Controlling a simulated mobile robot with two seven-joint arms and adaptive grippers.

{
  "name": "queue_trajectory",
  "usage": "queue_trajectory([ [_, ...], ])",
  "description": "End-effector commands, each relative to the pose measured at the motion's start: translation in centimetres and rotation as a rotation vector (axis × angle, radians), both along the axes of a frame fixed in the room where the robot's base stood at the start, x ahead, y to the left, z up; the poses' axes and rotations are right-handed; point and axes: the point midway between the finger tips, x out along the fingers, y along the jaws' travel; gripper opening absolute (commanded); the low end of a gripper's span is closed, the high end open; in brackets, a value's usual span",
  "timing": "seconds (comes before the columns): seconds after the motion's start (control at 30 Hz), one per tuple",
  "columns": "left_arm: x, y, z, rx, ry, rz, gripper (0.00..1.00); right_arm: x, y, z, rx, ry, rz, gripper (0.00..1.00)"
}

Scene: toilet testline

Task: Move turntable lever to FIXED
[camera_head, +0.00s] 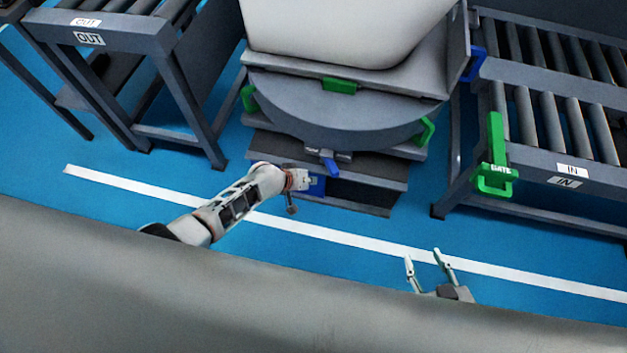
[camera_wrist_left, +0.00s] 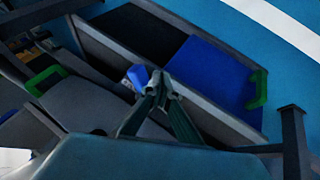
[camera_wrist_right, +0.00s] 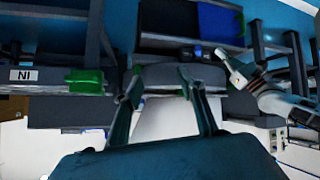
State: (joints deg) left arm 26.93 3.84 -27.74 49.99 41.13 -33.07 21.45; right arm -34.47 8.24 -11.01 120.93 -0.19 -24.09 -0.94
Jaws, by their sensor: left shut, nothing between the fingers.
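The turntable (camera_head: 350,115) is a grey disc in the middle of the head view, with a white toilet part above it. Its blue lever (camera_head: 329,162) hangs at the front edge and points down. The lever also shows in the left wrist view (camera_wrist_left: 138,76), right beside the fingertips. My left gripper (camera_head: 304,182) is shut and empty, just left of and below the lever; I cannot tell whether it touches it. My right gripper (camera_head: 427,262) is open and empty, well in front and to the right. No FIXED marking is readable.
The OUT roller conveyor (camera_head: 115,40) stands at the left. The IN conveyor (camera_head: 575,165) with a green GATE handle (camera_head: 495,160) stands at the right. A grey shelf with a blue panel (camera_wrist_left: 215,85) sits below the turntable. Blue floor with a white line (camera_head: 350,238) is clear in front.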

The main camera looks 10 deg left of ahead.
Motion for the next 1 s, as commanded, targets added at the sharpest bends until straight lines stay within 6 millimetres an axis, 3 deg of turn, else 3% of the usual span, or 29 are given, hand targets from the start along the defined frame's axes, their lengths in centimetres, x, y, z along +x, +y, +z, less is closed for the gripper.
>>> queue_trajectory([
  [0.03, 0.1, 0.2, 2.3, -0.001, -0.015, 0.0, 0.0, 0.4, -0.2, 1.1, -0.004, -0.011, -0.003, 0.4],
  [0.33, -2.8, 1.1, 5.0, 0.0, -0.006, 0.001, 0.0, 0.3, 0.0, 2.4, 0.011, -0.011, -0.009, 0.4],
  [1.0, -3.7, 1.2, 5.2, 0.001, 0.0, 0.0, 0.0, 0.2, 0.2, 2.5, 0.02, -0.009, -0.01, 0.4],
])
